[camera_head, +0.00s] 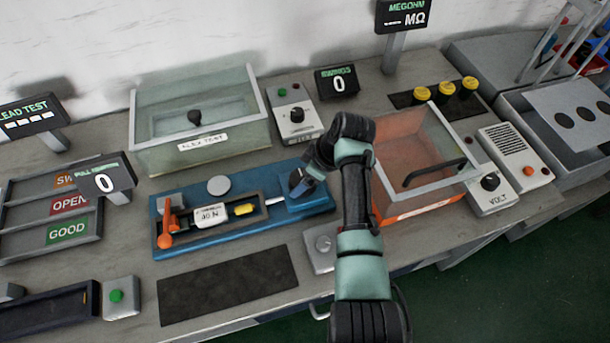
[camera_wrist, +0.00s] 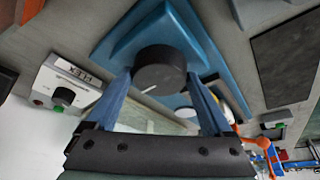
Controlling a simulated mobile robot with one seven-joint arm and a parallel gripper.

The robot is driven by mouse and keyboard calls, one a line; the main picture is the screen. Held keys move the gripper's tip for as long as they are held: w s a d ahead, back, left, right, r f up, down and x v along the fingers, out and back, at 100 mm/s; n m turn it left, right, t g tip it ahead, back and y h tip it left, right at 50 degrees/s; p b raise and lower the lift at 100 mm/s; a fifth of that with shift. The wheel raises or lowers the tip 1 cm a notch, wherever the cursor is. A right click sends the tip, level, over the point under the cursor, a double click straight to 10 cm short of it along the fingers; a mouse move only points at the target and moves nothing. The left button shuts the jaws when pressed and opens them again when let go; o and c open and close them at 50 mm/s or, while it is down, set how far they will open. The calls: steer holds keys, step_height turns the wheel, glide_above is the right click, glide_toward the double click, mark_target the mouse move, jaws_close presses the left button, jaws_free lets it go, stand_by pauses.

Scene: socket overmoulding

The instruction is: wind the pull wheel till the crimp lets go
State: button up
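The blue pull fixture (camera_head: 178,243) lies on the bench in the head view. It carries an orange lever at its left end and a yellow crimp (camera_head: 244,209) in its slot, beside a small white force label (camera_head: 210,215). My gripper (camera_head: 303,186) is over the fixture's right end, where my arm hides most of the wheel. In the wrist view the black pull wheel (camera_wrist: 160,70) sits between the two blue fingers of my gripper (camera_wrist: 160,78). The fingertips are close against both its sides; contact is unclear. The pull display (camera_head: 104,183) reads 0.
A clear flex-test box (camera_head: 200,150) stands behind the fixture, and an orange-floored clear box (camera_head: 425,165) stands right of my arm. A knob box (camera_head: 296,112) and a display reading 0 (camera_head: 338,82) are behind. A dark mat (camera_head: 228,285) lies bare in front.

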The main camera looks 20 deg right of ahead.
steer(key=c, duration=0.8)
steer(key=shift+c, duration=0.2)
steer(key=shift+r+m+p, duration=0.1)
steer(key=shift+m+p, duration=0.3)
